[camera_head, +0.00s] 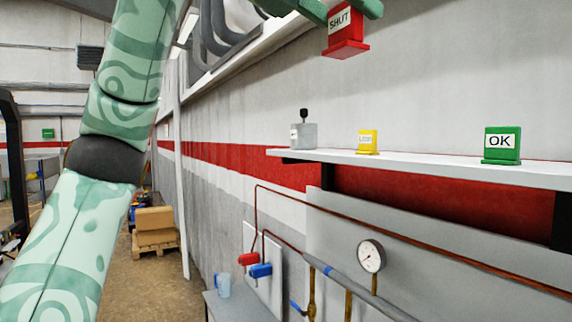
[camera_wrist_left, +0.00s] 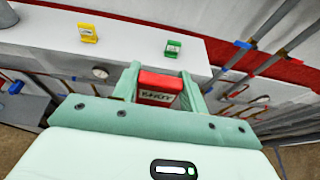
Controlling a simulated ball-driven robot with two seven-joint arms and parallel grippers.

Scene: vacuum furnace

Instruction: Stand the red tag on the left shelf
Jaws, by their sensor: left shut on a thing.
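The red tag (camera_head: 346,38) has a white label reading SHUT and a wider red foot at its bottom. My left gripper (camera_head: 342,10) is shut on it at the top edge of the head view and holds it upright in the air, higher in the picture than the shelf. In the left wrist view the red tag (camera_wrist_left: 160,88) sits between the two green fingers (camera_wrist_left: 158,84). The white shelf (camera_head: 430,167) runs along the wall at the right. My right gripper is in neither view.
On the shelf stand a grey container with a black knob (camera_head: 303,132), a yellow tag (camera_head: 368,142) and a green OK tag (camera_head: 501,145). Free shelf lies between the yellow and green tags. Below are a pressure gauge (camera_head: 371,256), copper pipes and red and blue valves (camera_head: 260,270).

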